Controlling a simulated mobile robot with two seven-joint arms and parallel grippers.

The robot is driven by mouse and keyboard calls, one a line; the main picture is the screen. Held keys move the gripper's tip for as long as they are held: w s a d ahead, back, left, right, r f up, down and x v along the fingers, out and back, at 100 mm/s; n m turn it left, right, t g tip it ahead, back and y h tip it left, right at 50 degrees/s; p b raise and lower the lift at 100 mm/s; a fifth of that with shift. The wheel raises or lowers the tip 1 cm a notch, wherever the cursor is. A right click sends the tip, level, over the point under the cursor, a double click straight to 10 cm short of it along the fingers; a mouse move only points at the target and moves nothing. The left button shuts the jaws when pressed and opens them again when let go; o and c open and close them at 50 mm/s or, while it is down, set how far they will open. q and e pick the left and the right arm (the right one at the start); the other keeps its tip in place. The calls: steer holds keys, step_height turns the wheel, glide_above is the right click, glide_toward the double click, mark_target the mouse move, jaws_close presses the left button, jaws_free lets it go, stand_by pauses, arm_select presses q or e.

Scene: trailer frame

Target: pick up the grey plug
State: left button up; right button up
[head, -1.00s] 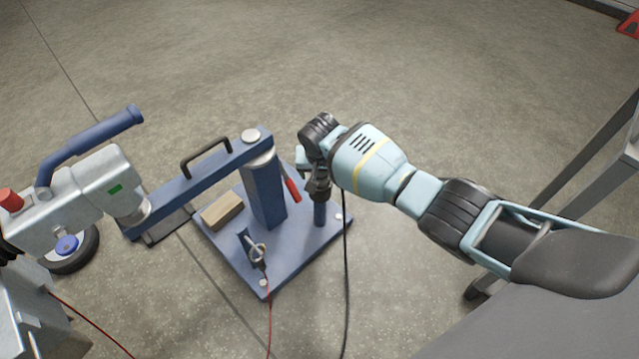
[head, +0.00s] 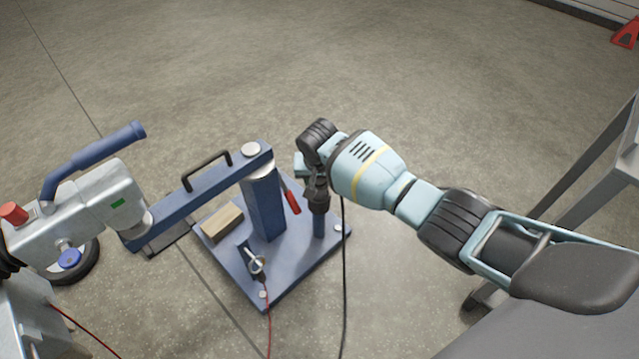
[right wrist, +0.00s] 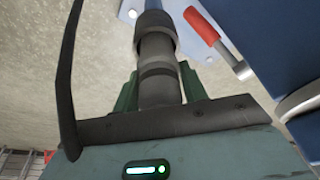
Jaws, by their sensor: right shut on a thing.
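The grey plug (head: 318,203) is dark and cylindrical. It stands upright at the top of a short blue post (head: 319,226) on the blue base plate; I cannot tell if it is seated on it or just above. My right gripper (head: 315,183) is shut on the plug from above. In the right wrist view the plug (right wrist: 156,52) sits between dark green fingers (right wrist: 158,90), its far end meeting the post. A black cable (head: 344,280) hangs from the plug side to the floor. My left gripper is out of view.
A thick blue column (head: 265,205) with a red-handled lever (head: 291,203) stands just left of the plug. A wooden block (head: 222,222) and a metal connector with a red cable (head: 257,265) are on the plate.

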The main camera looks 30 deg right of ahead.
step_height(320, 180, up, 8)
steer(key=p, duration=0.3)
steer(key=shift+p, duration=0.4)
steer(key=shift+f, duration=0.1)
stand_by(0.7)
